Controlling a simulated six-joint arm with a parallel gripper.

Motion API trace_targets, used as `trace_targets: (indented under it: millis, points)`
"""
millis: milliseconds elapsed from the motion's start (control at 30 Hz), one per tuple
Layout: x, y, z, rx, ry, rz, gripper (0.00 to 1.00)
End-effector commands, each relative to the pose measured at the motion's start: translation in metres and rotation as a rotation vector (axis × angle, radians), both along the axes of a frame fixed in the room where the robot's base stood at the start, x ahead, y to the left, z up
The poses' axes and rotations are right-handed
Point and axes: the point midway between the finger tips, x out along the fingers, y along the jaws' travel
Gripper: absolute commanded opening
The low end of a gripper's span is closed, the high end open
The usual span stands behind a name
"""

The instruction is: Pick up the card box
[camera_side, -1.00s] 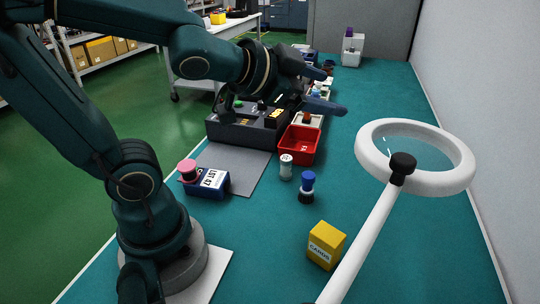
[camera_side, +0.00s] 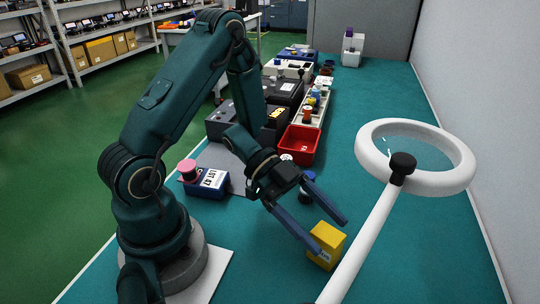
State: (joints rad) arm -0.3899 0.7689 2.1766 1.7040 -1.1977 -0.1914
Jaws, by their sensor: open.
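The card box (camera_side: 330,236) is a small yellow box with a white label, standing on the teal bench top near the front. My gripper (camera_side: 331,236) is open, its two long blue fingers pointing down and to the right at the box. The other fingertip shows above and behind the box's upper right. I cannot tell whether either finger touches the box.
The white ring magnifier (camera_side: 372,160) and its arm stand close on the right of the box. A blue LOT 47 box (camera_side: 211,184) sits to the left, and a red bin (camera_side: 300,147) stands further back.

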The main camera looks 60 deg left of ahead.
Motion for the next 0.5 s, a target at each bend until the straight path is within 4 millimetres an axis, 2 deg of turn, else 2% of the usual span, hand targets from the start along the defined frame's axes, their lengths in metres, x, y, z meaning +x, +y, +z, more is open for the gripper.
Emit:
trace_targets:
  millis: [167,500]
  points:
    - [0.001,-0.005,-0.007,-0.007,0.019,0.012,0.80]
    - [0.013,-0.037,-0.021,-0.003,0.019,0.012,0.80]
